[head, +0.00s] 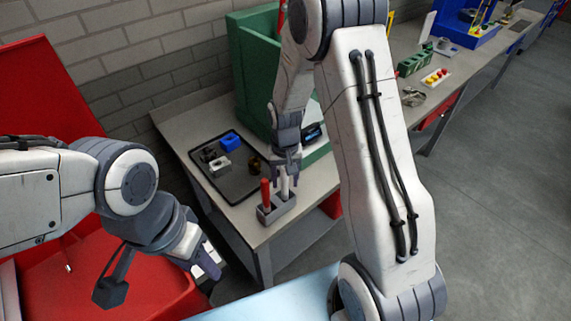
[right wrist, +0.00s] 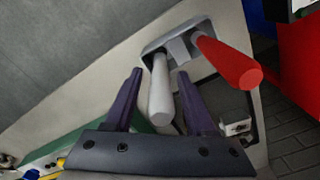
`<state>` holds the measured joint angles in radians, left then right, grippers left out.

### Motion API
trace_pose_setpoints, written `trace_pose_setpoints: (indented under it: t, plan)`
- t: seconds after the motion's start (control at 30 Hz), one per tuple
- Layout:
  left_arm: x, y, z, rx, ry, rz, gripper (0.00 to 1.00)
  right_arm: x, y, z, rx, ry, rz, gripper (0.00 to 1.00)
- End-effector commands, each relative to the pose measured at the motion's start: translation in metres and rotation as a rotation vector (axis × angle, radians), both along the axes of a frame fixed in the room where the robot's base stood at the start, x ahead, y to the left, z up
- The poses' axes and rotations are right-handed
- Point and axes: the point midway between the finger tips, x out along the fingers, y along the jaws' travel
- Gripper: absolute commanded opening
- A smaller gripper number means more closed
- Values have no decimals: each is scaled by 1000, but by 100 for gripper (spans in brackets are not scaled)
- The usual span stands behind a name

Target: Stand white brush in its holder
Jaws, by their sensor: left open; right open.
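The white brush (head: 284,187) stands upright with its lower end in the grey holder (head: 277,211), at the near edge of the grey bench. In the right wrist view its white handle (right wrist: 160,98) points towards the camera, and its far end is at the holder (right wrist: 180,42). My right gripper (head: 286,170) is above the holder, open, with its fingers (right wrist: 160,92) on either side of the white handle and gaps showing. The brush's lower end is hidden inside the holder. My left gripper (head: 208,264) is open and empty, low at the left, away from the holder.
A red-handled brush (head: 265,191) stands in the holder beside the white one. A dark tray (head: 240,190) with a blue block (head: 231,143) and other small parts lies behind. A green housing (head: 250,70) rises behind my right arm. Red panels are at left.

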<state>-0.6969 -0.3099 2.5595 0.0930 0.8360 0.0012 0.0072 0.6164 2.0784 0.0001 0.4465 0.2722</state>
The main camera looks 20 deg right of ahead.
Motion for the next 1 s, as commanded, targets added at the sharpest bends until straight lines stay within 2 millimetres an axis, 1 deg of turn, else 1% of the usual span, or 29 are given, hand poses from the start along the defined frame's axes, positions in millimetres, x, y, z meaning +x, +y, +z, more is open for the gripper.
trace_pose_setpoints:
  t: [0.03,0.1,0.3,0.4,0.57,0.63,0.67,0.77,0.8,0.87,0.9,0.97,1.0]
  plan:
    - [0,0,-6,1,1,1,50,1,0,8,0,-7,0,56]
    - [0,0,-10,1,1,1,50,2,0,23,0,-8,0,56]
    - [0,0,-20,1,1,2,50,1,0,67,0,-7,0,56]
    - [0,0,-23,1,1,1,50,0,0,84,0,-5,0,56]
    - [0,0,-26,1,1,1,50,0,0,101,0,-2,2,56]
    - [0,0,-26,1,1,1,50,-5,9,107,2,-3,27,56]
    - [0,0,-26,1,1,1,50,-10,16,111,4,-5,51,56]
    - [0,0,-26,1,1,1,50,-41,57,126,15,-15,196,56]
    - [0,0,-25,1,1,1,50,-61,76,132,22,-20,278,56]
    - [0,0,-25,1,1,1,50,-95,101,140,33,-27,407,56]
    - [0,0,-25,1,1,1,50,-119,115,143,41,-31,491,56]
    - [0,0,-26,1,1,1,50,-152,128,146,51,-35,610,56]
    - [0,0,-26,1,1,1,50,-172,134,147,59,-37,682,56]
